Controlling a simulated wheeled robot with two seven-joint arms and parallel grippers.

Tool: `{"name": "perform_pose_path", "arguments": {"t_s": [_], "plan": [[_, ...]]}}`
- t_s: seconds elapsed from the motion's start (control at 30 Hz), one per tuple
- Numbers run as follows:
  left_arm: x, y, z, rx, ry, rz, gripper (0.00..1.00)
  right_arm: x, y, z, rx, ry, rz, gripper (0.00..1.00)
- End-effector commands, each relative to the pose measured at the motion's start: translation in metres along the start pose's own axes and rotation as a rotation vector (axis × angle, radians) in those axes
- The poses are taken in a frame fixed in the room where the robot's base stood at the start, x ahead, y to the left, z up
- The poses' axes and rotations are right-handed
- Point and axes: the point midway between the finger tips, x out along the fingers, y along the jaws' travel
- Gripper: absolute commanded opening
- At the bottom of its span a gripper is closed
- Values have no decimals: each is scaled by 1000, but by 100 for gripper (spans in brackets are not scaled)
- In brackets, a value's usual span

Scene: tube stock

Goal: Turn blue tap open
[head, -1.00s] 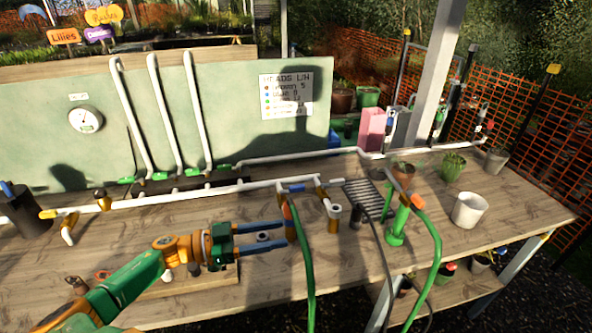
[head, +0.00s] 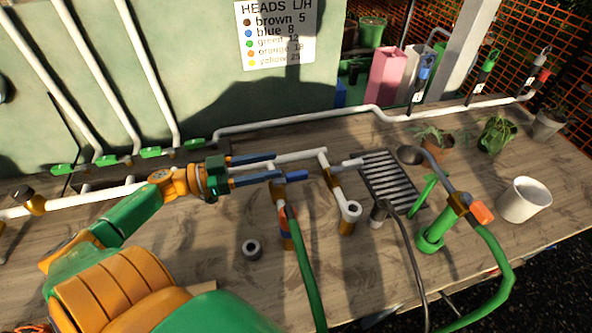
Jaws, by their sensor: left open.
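The blue tap handle (head: 297,175) sits on the white pipe just left of the drain grate, pointing roughly along the pipe. A green hose hangs from the orange-brown fitting below it. My left gripper (head: 277,167) is open and empty, its two blue fingers pointing right along the pipe. In the picture the lower fingertip ends right beside the handle's left end. I cannot tell if they touch. My right gripper is not in view.
A white pipe outlet (head: 350,212) stands right of the hose. The drain grate (head: 390,182), a green stand with an orange-handled tap (head: 481,212) and a white pot (head: 524,200) lie further right. A sign (head: 278,34) hangs behind.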

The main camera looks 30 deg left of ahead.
Motion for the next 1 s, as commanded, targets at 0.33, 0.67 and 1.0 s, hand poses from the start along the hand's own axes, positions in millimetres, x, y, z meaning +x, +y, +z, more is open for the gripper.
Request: {"name": "perform_pose_path", "arguments": {"t_s": [0.33, 0.67, 1.0], "plan": [[1, 0, 48, 0, 0, 0, 52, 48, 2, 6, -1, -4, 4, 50], [57, 0, 42, 1, 6, 0, 52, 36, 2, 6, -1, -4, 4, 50], [71, 0, 46, -1, 0, 0, 52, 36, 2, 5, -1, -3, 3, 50]]}}
